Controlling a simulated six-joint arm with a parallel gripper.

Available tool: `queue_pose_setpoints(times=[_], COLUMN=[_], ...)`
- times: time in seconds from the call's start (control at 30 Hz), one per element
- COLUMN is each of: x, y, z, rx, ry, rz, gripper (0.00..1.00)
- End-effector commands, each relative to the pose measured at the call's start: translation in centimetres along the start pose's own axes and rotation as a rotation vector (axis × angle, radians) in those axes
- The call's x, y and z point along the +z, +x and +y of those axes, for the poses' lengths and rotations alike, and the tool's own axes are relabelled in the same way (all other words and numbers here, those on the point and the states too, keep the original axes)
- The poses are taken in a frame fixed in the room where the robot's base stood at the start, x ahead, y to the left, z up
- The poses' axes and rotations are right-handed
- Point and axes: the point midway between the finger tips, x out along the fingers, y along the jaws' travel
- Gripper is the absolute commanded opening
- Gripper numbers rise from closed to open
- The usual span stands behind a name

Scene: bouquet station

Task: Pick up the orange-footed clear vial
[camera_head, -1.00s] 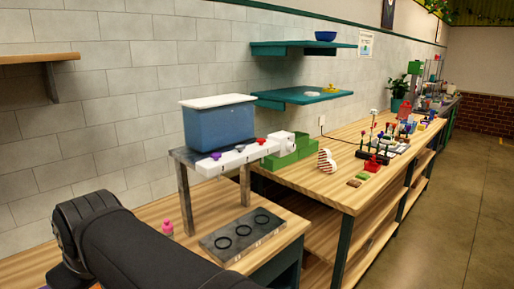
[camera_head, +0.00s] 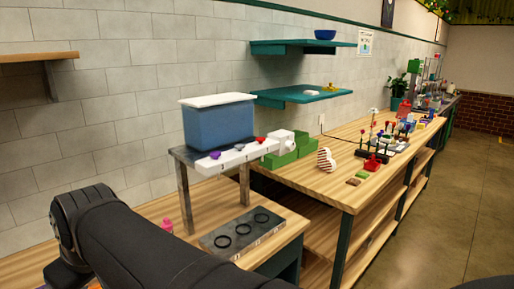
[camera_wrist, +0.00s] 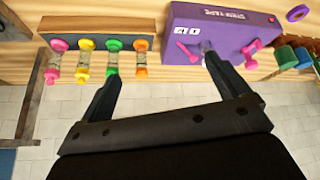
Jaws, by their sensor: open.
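The orange-footed clear vial (camera_wrist: 141,60) is the rightmost of a row of clear vials at the upper left of the wrist view. It has orange ends and lies along a wooden rack (camera_wrist: 75,25). Beside it, to the left, are vials with green (camera_wrist: 112,58), yellow (camera_wrist: 84,60) and pink (camera_wrist: 55,60) ends. My gripper (camera_wrist: 163,72) is open and empty. Its left finger reaches up just below the green and orange vials, and its right finger reaches toward a purple box. In the head view only my dark arm shows; the gripper is out of sight.
The purple box (camera_wrist: 185,14) stands right of the vials, with pink and grey dumbbell-shaped pieces at its front. Green and blue cylinders (camera_wrist: 287,56) are further right. In the head view, a raised stand (camera_head: 184,195) and a plate with black rings (camera_head: 215,245) are beyond my arm.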

Motion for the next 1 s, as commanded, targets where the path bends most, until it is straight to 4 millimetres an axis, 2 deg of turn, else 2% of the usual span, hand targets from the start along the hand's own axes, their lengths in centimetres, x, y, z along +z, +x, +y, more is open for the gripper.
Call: queue_pose_setpoints(times=[0.03,0.17,0.2,0.43,0.57,0.77,1.0], x=[0.0,0.0,0.0,0.0,-0.7,-4.2,-9.0], y=[0.0,0.0,0.0,0.0,0.1,0.7,2.1], z=[0.0,0.0,0.0,0.0,0.1,1.0,2.1], rx=[0.0,0.0,0.0,0.0,0.001,0.03,0.153], ry=[0.0,0.0,0.0,0.001,0.052,0.336,0.789], rz=[0.0,0.0,0.0,0.0,-0.021,-0.125,-0.262], gripper=[0.82,0.57,0.55,0.55,0.55,0.55,0.55])
